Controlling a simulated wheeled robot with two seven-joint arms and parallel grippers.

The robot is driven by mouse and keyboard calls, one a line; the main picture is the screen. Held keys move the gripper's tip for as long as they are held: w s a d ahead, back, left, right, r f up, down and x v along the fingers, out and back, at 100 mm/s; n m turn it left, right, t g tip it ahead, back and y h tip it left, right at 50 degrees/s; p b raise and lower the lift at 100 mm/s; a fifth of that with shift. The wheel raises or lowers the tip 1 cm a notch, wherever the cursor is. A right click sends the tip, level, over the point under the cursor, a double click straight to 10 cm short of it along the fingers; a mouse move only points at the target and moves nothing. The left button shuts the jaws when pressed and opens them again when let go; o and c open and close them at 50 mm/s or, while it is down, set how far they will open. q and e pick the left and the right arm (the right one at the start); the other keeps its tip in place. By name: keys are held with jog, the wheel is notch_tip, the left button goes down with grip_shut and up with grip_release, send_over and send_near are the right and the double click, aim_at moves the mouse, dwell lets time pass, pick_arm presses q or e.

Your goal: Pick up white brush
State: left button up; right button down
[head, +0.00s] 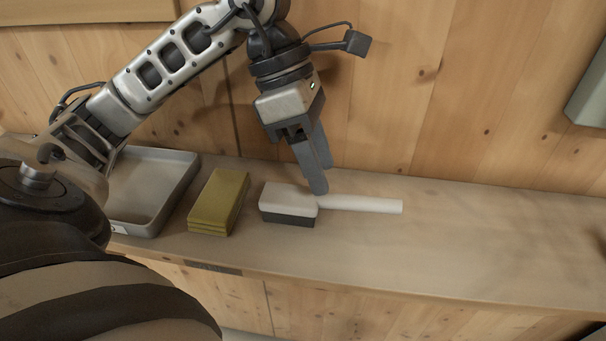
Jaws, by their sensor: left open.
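The white brush (288,200) lies on the wooden counter near the middle of the head view. It has a white block head with dark bristles below, and a white handle (365,204) pointing right. My left gripper (318,184) is open and points down at the brush, with its fingertips at the place where head and handle meet. I cannot tell whether the fingers touch the brush. My right gripper is not in view.
A stack of olive-yellow cloths or sponges (219,201) lies left of the brush. A grey tray (178,196) stands further left, partly behind my arm. The wooden counter (480,235) is clear to the right. A plank wall (450,90) rises close behind.

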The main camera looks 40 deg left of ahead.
aim_at(329, 200)
pick_arm(q)
jog(key=shift+x, duration=3.05)
jog(key=shift+s+a, duration=0.15)
jog(key=shift+a, duration=0.05)
grip_shut()
